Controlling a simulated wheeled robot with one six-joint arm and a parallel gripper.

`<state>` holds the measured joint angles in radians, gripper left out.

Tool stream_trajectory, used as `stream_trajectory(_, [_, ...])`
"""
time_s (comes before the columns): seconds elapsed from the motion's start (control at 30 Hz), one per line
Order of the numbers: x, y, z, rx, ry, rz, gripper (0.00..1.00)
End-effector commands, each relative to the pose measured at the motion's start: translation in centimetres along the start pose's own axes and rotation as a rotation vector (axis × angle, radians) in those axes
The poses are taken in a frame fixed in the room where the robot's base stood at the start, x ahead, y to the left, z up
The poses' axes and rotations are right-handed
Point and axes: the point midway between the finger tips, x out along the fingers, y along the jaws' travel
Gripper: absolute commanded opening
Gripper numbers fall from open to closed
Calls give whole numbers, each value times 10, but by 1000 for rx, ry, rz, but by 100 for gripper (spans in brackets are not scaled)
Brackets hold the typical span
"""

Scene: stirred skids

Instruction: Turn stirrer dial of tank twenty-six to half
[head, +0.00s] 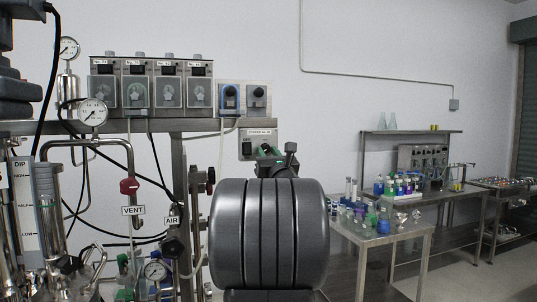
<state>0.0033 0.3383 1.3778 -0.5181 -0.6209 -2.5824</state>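A grey stirrer control box (258,133) with a label plate along its top is fixed below the shelf, left of centre. The label seems to read stirrer No. 26, but it is small. A dark switch (247,148) shows on the box's left side. My arm's large grey link fills the lower middle and covers what lies below the box. Dark and green parts just above that link hide the box's lower right, where no dial can be made out. I cannot pick out my gripper's fingers there, nor any contact with the box.
A row of several numbered units (151,82) stands on the shelf, with two small dial boxes (243,97) beside it. Gauges, pipes and a red valve handle (130,186) crowd the left.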

Motion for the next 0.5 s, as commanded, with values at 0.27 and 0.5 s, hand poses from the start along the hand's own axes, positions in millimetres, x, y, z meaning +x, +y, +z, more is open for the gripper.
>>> stream_trajectory(0.27, [0, 0, 0, 2, -1, 0, 1])
stream_trajectory(0.5, [-1, 1, -2, 38, -3, -16, 1])
